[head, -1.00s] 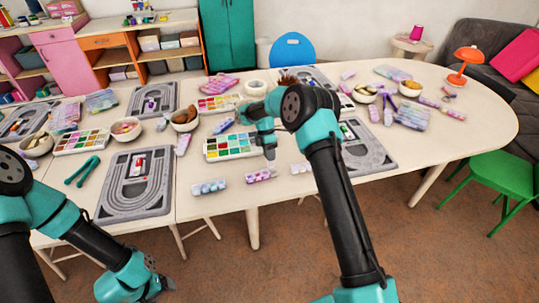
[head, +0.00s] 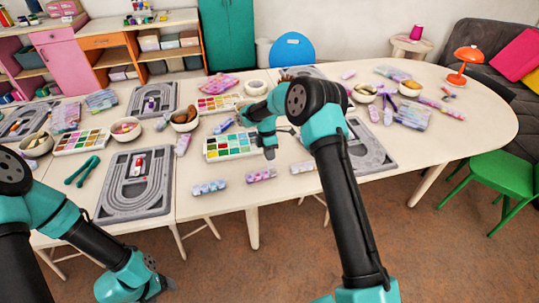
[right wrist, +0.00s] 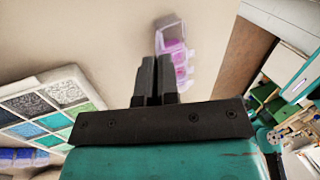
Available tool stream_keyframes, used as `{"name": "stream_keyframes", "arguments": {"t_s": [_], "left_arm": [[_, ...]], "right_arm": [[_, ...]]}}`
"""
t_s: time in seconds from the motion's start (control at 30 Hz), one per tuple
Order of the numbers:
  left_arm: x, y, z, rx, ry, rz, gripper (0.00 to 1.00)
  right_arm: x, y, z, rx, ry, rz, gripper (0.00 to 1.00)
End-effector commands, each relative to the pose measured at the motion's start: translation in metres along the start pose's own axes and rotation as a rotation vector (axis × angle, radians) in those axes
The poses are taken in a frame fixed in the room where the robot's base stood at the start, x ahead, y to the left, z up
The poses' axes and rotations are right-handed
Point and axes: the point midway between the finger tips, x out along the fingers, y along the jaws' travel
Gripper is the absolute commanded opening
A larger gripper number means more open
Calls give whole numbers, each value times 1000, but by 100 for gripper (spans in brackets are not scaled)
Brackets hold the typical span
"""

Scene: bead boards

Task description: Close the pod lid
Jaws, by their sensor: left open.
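A pod strip (head: 261,175) with pink and purple contents lies on the table near its front edge. In the right wrist view the strip (right wrist: 178,62) lies beyond my fingertips, and a clear lid (right wrist: 168,22) at its far end seems to stand raised. My right gripper (head: 270,153) is above the table, just behind the strip in the head view. In the right wrist view its fingers (right wrist: 156,68) are together with nothing between them. My left gripper (head: 166,283) is low at the front left, off the table's front edge, and its fingers barely show.
Similar pod strips lie to the left (head: 209,188) and right (head: 302,168). A palette of coloured beads (head: 231,147) is behind them. A grey bead board (head: 118,205) is at left, with teal pliers (head: 82,172) beside it. Bare table surrounds the strips.

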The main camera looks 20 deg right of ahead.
Motion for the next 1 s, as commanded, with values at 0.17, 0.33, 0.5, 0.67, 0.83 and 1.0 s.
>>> {"name": "stream_keyframes", "arguments": {"t_s": [0.17, 0.33, 0.5, 0.67, 0.83, 1.0], "left_arm": [[0, 0, 0, 0, 0, 0, 72], [0, 0, 0, 0, 0, 0, 72], [0, 0, 0, 0, 0, 0, 72], [0, 0, 0, 0, 0, 0, 72], [0, 0, 0, 0, 0, 0, 72], [0, 0, 0, 0, 0, 0, 72]], "right_arm": [[-1, -8, 0, -1, 0, 95, 0], [1, -15, 0, -2, 0, 204, 0], [2, -19, 0, -1, 1, 294, 0], [3, -22, 0, -2, 1, 356, 0], [5, -25, 0, -1, 1, 409, 0], [6, -28, 1, -1, 1, 457, 0]]}}
